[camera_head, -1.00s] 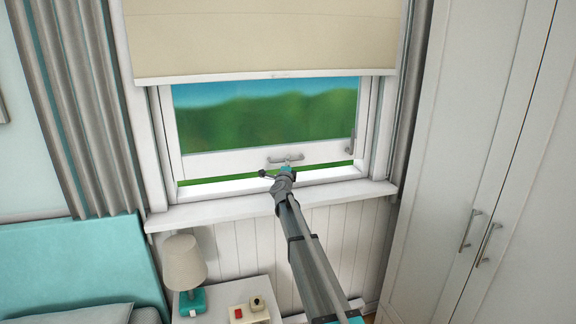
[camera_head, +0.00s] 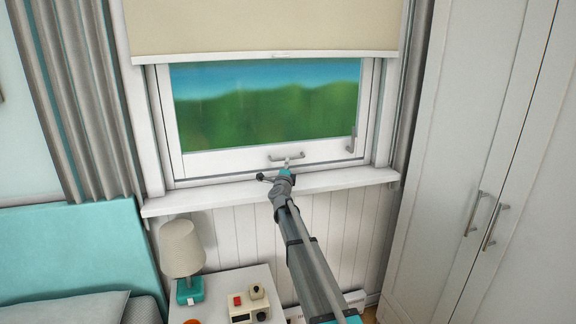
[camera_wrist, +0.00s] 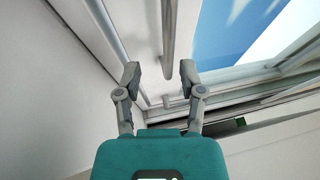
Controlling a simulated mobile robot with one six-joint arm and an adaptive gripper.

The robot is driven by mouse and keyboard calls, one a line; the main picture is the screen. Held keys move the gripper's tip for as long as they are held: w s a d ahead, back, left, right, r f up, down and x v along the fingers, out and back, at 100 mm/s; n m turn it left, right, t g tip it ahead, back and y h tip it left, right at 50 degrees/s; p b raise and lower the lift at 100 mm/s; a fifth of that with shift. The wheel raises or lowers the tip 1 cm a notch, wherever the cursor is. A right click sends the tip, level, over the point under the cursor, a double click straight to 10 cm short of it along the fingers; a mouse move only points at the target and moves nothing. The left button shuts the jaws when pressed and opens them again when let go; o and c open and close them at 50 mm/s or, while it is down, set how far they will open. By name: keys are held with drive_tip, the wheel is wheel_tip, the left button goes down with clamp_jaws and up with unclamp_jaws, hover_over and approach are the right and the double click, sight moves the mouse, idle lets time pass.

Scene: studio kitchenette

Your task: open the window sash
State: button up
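The window sash (camera_head: 225,162) is a white frame around a pane. Its bottom rail meets the window frame with no gap showing in the head view. A grey bar handle (camera_head: 300,155) is on the bottom rail. It also shows in the wrist view (camera_wrist: 168,45), running up between the lines of my fingers. My gripper (camera_wrist: 160,74) is open with nothing held in it. In the head view its tip is just below the handle; I cannot tell whether it touches. A second grey handle (camera_head: 351,139) is at the sash's right side.
A cream blind (camera_head: 260,25) covers the window's top. The white sill (camera_head: 200,200) runs below. A lamp (camera_head: 182,250) and small items stand on a nightstand (camera_head: 222,283) at lower left. Tall cabinet doors (camera_head: 450,150) close off the right side.

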drive_tip(key=shift+v, duration=0.75)
drive_tip(key=shift+s+a+n+y, duration=0.3)
drive_tip(key=shift+s+n+y, duration=0.4)
drive_tip(key=shift+n, duration=0.2)
drive_tip(key=s+a+f+n+g+y+p, duration=0.1)
drive_tip(key=s+f+n+g+y+p, duration=0.1)
drive_tip(key=s+f+n+g+y, duration=0.45)
drive_tip(key=s+a+f+n+g+y+p, duration=0.1)
drive_tip(key=s+f+n+g+p, duration=0.15)
drive_tip(key=s+n, duration=0.8)
drive_tip(key=s+d+f+g+h+p, duration=0.1)
drive_tip(key=s+d+g, duration=0.2)
drive_tip(key=s, duration=0.7)
drive_tip(key=s+d+f+n+g+h+p, duration=0.1)
drive_tip(key=s+d+g, duration=0.3)
drive_tip(key=s, duration=0.7)
drive_tip(key=s+d+f+n+g+h+p, duration=0.1)
drive_tip(key=s+d+f+g+h, duration=0.1)
drive_tip(key=s, duration=0.9)
drive_tip(key=shift+d+f+g+h, duration=0.35)
drive_tip(key=shift+d+f+g, duration=0.15)
drive_tip(key=shift+d+g, duration=0.35)
drive_tip(key=shift+w, duration=0.1)
